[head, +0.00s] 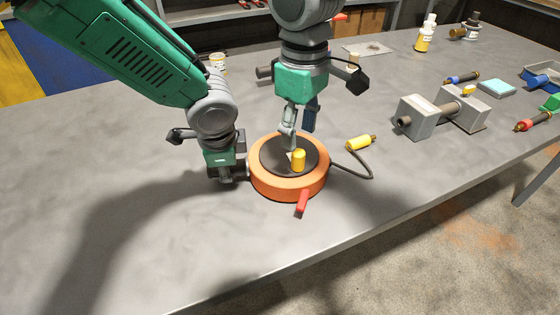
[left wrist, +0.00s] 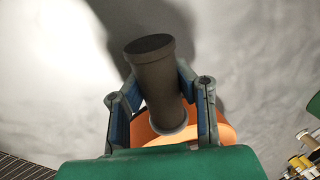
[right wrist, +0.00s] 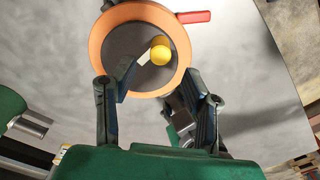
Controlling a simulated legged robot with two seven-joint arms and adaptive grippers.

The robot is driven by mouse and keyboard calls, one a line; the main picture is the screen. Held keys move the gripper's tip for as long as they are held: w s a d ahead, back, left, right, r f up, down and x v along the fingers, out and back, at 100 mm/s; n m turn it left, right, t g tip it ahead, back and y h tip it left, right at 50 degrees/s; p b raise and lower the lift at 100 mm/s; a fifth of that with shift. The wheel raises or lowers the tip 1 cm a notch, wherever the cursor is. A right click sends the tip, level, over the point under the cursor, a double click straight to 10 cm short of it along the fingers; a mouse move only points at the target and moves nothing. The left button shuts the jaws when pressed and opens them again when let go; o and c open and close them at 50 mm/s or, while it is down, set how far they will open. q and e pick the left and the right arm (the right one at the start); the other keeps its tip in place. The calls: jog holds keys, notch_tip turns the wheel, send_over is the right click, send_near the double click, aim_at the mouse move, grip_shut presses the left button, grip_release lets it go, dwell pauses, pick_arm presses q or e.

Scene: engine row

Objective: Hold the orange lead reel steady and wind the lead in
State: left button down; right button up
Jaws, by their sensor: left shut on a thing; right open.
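The orange lead reel (head: 287,184) lies flat on the bench, with a dark disc (head: 275,150) on top. A yellow knob (head: 298,160) stands off-centre on the disc, and a red tab (head: 302,202) juts from the near side. The dark lead (head: 369,170) curves out to the right and ends in a yellow plug (head: 359,143). My left gripper (head: 229,174) is shut on the reel's dark cylindrical handle (left wrist: 157,75), at the reel's left side. My right gripper (head: 300,132) is open and empty above the disc; its wrist view shows the knob (right wrist: 160,52) beyond the fingertips.
Grey metal blocks with a shaft (head: 436,112) stand to the right. Beyond are a white-and-yellow bottle (head: 426,34), a blue tray (head: 541,78) and tools. A yellow-and-white tin (head: 217,62) stands behind my left arm. The bench's front edge is near the reel; the left side is clear.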

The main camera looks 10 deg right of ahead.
aim_at(298, 152)
jog(key=shift+f, duration=2.65)
jog(key=c, duration=0.8)
